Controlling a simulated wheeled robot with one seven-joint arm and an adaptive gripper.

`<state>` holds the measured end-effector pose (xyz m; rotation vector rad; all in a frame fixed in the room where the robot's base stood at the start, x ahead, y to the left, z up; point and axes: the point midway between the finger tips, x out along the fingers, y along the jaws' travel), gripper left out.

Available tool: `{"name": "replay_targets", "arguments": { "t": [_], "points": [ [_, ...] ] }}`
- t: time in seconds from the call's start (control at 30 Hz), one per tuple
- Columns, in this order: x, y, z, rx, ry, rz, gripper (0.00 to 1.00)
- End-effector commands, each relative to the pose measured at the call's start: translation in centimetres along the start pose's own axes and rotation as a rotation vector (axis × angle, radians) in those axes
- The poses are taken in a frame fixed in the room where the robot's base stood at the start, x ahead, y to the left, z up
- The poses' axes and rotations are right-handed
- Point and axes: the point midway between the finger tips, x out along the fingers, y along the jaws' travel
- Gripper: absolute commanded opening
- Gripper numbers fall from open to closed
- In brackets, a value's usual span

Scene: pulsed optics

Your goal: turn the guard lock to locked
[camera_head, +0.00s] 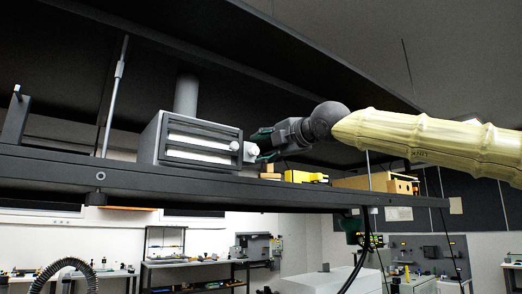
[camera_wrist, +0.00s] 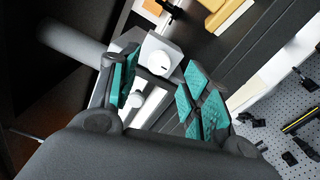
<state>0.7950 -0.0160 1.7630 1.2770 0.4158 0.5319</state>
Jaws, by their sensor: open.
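The guard lock appears to be the white round knob (camera_wrist: 157,55) with a short dark mark, on a pale block in the wrist view. In the head view a white knob (camera_head: 250,153) shows at the right end of the grey housing (camera_head: 154,140). My gripper (camera_head: 264,146) is open, its teal fingers close to that end of the housing. In the wrist view the knob lies between and beyond the fingertips of my gripper (camera_wrist: 163,76), with nothing held. Whether a finger touches the knob cannot be told.
The housing stands on a dark raised shelf (camera_head: 130,178) with a large dark panel overhead. A yellow item (camera_head: 305,177) and a tan box (camera_head: 402,184) sit right of the housing, below my arm. A thin upright rod (camera_head: 114,95) stands left of the housing.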

Motion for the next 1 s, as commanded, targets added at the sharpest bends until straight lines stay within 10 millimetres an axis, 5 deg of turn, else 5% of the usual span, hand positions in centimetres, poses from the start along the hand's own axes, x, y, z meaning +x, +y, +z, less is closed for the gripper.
{"name": "replay_targets", "arguments": {
  "t": [0.5, 1.0],
  "points": [
    [-8.4, 0.0, 0.2, 0.002, -0.002, 0.001, 0.47],
    [-9.4, 0.0, 0.1, 0.002, -0.001, 0.001, 0.47]
  ]
}}
